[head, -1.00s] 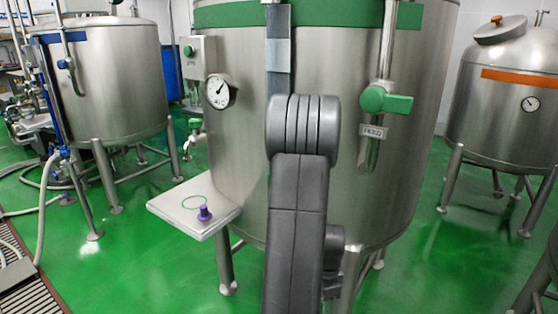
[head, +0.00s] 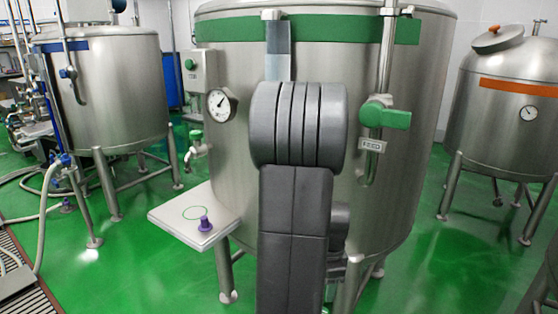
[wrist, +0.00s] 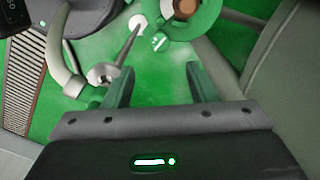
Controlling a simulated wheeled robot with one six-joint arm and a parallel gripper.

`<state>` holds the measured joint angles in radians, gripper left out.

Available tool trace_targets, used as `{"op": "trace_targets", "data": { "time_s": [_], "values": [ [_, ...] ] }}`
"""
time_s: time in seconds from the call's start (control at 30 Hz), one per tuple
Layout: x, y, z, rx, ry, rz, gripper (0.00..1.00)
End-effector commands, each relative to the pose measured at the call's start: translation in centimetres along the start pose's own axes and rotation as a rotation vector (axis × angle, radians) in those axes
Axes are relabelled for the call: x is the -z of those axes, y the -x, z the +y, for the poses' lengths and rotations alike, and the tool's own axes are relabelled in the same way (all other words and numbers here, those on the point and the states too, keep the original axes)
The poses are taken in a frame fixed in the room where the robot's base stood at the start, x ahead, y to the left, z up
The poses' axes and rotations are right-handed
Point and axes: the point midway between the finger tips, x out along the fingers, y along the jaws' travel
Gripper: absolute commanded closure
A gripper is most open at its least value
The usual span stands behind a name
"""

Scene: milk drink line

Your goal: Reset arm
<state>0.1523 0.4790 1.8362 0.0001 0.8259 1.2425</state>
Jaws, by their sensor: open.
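My gripper (wrist: 160,82) shows in the wrist view with its two green fingers spread apart. Nothing is held between them; green floor shows in the gap. In the head view my grey arm rises in the middle, in front of the large steel tank (head: 400,190) with the green band. My gripper cannot be made out in the head view.
A side shelf (head: 165,220) bears a purple-based piece (head: 205,223) beside a green ring mark. The tank carries a gauge (head: 221,105) and a green feed valve handle (head: 386,114). Other tanks stand left (head: 110,90) and right (head: 500,110). A floor grate (wrist: 22,75) shows.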

Motion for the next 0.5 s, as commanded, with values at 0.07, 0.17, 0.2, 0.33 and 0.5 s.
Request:
{"op": "trace_targets", "data": {
  "time_s": [0.07, 0.17, 0.2, 0.33, 0.5],
  "values": [
    [0.0, 1.9, -0.1, 0.005, 0.0, 0.002, 0.48],
    [0.0, 3.9, -0.1, 0.005, 0.0, 0.002, 0.48],
    [0.0, 2.8, 0.1, -0.004, 0.0, -0.002, 0.48],
    [0.0, -0.2, 0.1, -0.006, 0.0, -0.002, 0.48],
    [0.0, -3.7, 0.1, -0.006, 0.0, -0.002, 0.48]
  ]
}}
